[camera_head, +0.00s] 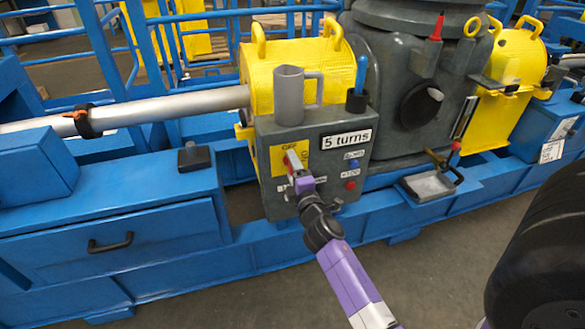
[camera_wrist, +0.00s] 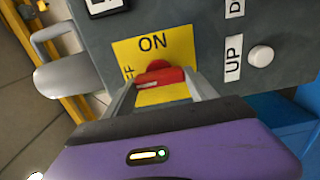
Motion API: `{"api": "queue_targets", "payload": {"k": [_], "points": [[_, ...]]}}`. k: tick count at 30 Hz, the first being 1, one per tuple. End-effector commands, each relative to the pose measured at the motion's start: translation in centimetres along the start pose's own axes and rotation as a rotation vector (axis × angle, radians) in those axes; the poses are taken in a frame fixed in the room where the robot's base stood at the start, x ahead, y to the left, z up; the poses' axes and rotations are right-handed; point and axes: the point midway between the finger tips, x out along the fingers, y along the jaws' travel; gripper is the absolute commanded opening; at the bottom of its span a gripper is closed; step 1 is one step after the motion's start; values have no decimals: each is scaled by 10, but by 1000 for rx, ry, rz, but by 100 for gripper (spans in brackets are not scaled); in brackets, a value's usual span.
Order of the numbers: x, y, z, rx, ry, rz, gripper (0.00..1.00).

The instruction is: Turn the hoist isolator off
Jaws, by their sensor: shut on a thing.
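The hoist isolator is a red rotary handle (camera_head: 291,160) on a yellow plate (camera_head: 277,160) at the left of the grey control box's front face. In the wrist view the red handle (camera_wrist: 160,77) lies roughly level across the picture, between my two fingers. The word ON on the yellow plate (camera_wrist: 128,47) stands above it, and the OFF lettering at the left is partly hidden. My gripper (camera_head: 297,174) is shut on the handle; it also shows in the wrist view (camera_wrist: 164,88).
A blue drawer unit (camera_head: 110,215) is at left.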

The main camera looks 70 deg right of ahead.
Motion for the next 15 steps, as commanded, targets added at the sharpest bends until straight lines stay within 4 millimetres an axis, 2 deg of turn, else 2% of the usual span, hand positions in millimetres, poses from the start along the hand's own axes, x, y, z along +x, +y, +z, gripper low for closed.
{"api": "queue_targets", "payload": {"k": [11, 12, 14, 15], "points": [[-1, -2, -1, -8, 2, -3, 25], [-1, -2, -1, -8, 2, -3, 73], [-1, -2, -1, -7, 1, -3, 85], [-1, -2, -1, -7, 1, -2, 87]]}}
